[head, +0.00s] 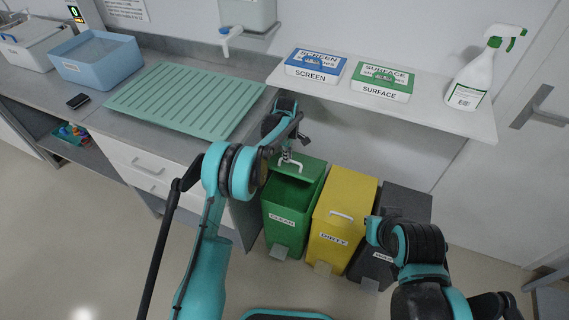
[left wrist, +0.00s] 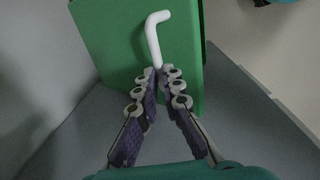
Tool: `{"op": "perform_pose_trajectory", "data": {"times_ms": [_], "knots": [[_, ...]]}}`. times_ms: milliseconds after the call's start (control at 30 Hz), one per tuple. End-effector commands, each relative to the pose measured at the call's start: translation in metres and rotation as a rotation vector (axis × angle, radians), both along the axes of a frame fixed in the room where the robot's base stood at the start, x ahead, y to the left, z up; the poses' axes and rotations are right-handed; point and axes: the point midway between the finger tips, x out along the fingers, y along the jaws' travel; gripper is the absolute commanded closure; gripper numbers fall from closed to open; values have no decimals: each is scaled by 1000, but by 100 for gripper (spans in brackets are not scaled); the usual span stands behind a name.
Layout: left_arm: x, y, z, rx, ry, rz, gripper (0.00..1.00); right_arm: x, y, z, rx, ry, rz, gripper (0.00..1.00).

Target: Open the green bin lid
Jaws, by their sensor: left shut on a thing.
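The green bin (head: 281,222), labelled CLEAN, stands on the floor beside the counter. Its green lid (head: 312,168) is tilted up, with the dark inside of the bin showing below it. The lid also fills the upper middle of the left wrist view (left wrist: 115,50). My left gripper (head: 290,150) is at the lid; in the left wrist view its fingertips (left wrist: 158,80) are shut on the white bent lid handle (left wrist: 154,38). The handle shows in the head view (head: 291,161).
A yellow bin (head: 335,238) marked DIRTY and a dark grey bin (head: 376,262) stand right of the green one. The counter drawers (head: 150,170) are close on its left. A white shelf (head: 440,109) with two boxes and a spray bottle (head: 476,77) overhangs behind.

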Motion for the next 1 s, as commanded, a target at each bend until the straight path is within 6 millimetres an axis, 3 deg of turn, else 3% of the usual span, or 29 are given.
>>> {"op": "perform_pose_trajectory", "data": {"times_ms": [200,600,633,700,1000], "knots": [[14,-6,4,-6,-17,0,100,0,0,3,0,0,0,100],[14,-7,3,-7,-17,0,100,0,0,3,0,0,0,100],[14,-7,3,-7,-17,0,86,0,0,3,0,0,0,100],[14,-7,4,-7,-17,0,69,0,0,3,0,0,0,100],[14,-7,5,-7,-17,-1,69,0,0,4,0,0,0,100]]}}
